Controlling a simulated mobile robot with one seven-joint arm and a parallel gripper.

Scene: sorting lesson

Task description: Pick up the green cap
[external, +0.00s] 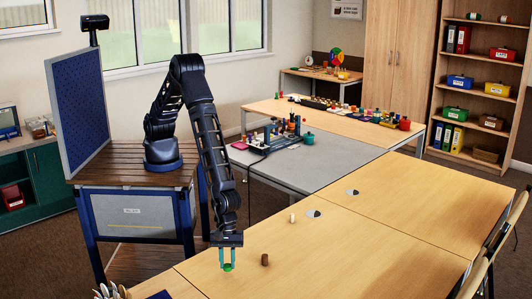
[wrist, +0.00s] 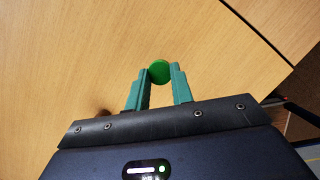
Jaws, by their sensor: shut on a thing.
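The green cap (external: 228,267) is a small round disc at the tips of my gripper (external: 228,258), low over the wooden table at the front. In the wrist view the cap (wrist: 159,72) sits between the two teal fingers of my gripper (wrist: 160,80), which are shut on it. Its round face shows and its sides are partly hidden by the fingers. I cannot tell whether the cap still touches the tabletop.
A small brown cylinder (external: 264,259) stands just right of my gripper, and a pale peg (external: 292,217) stands farther back. Several coloured items fill the far tables.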

